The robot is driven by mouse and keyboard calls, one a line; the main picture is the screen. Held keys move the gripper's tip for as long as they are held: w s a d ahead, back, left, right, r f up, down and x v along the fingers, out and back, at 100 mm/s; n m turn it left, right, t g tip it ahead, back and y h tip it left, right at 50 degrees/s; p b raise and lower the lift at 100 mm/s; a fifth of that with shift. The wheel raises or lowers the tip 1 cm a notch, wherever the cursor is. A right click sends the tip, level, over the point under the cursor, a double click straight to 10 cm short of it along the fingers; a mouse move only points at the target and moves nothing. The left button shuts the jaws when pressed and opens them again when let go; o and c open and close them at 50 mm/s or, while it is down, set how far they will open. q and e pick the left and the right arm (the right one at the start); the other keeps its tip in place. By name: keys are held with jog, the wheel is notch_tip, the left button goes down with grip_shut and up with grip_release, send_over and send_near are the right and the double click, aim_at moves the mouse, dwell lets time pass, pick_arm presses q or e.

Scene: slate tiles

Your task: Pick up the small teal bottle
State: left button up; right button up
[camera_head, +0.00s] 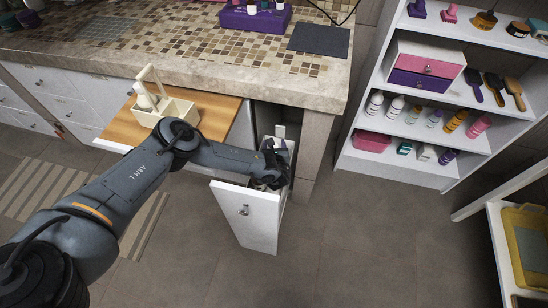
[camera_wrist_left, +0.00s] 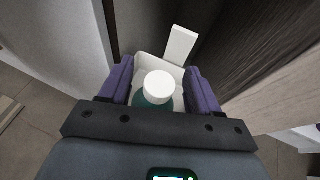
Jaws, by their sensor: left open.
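The small teal bottle (camera_wrist_left: 158,88) with a white cap shows in the left wrist view, upright inside a narrow white bin (camera_wrist_left: 145,60). My left gripper (camera_wrist_left: 158,72) is open, with one purple finger on each side of the bottle; I cannot tell whether either touches it. In the head view my left gripper (camera_head: 272,168) reaches into the top of a pulled-out narrow white drawer (camera_head: 246,222) below the counter. The bottle is hidden there behind the gripper. My right gripper is not in view.
The drawer walls are close around my left gripper. A pulled-out wooden board (camera_head: 120,128) carries a cream caddy (camera_head: 183,106). The stone counter (camera_head: 180,70) overhangs behind. A white shelf (camera_head: 420,128) with several bottles stands at right. The floor in front is clear.

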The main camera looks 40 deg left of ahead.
pick_arm(q)
grip_shut()
dwell(0.3)
jog(key=shift+r, duration=0.15)
